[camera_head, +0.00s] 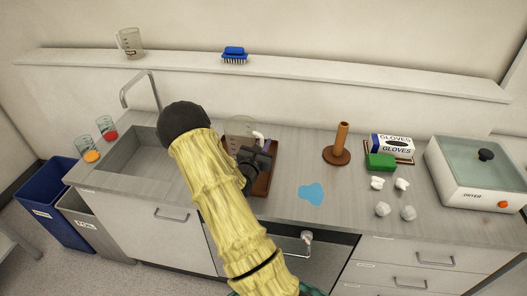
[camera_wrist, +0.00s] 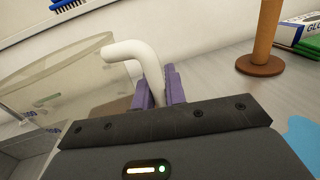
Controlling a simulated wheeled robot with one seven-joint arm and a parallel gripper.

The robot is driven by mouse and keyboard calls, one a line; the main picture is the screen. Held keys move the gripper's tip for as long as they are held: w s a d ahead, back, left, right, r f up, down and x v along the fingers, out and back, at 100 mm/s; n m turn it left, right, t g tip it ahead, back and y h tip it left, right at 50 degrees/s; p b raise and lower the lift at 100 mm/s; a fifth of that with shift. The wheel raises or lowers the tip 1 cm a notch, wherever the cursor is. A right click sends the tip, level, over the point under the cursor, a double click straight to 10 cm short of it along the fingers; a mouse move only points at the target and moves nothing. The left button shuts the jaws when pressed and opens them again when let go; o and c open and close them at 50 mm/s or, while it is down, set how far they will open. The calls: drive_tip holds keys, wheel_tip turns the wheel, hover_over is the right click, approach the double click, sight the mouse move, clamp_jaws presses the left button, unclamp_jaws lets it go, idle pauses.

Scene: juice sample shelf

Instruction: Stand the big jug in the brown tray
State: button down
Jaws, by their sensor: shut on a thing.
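A big clear jug (camera_head: 240,127) with a white handle (camera_head: 259,135) is partly hidden behind my arm in the head view. In the wrist view the jug (camera_wrist: 60,80) fills the left side, and its white bent handle (camera_wrist: 135,50) runs down between my purple fingers. My gripper (camera_wrist: 160,88) is shut on this handle. The jug looks slightly tilted in the wrist view. The brown tray (camera_head: 262,184) lies on the counter below and behind my gripper. The jug's base is hidden, so I cannot tell whether it touches the tray.
Left of the arm are a sink (camera_head: 142,150) and two glasses with orange (camera_head: 91,156) and red (camera_head: 110,135) contents. To the right are a blue puddle (camera_head: 311,193), a brown upright holder (camera_head: 341,145), a glove box (camera_head: 392,146) and a dryer (camera_head: 478,185). Another jug (camera_head: 130,42) stands on the shelf.

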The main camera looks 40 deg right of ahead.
drive_tip(key=shift+f, duration=1.75)
drive_tip(key=shift+f, duration=0.1)
drive_tip(key=c, duration=1.4)
unclamp_jaws()
drive_tip(key=shift+c, duration=0.2)
drive_tip(key=shift+r+p, duration=0.3)
drive_tip(key=b+v, duration=0.3)
drive_tip(key=v, duration=0.9)
drive_tip(key=shift+f, duration=0.1)
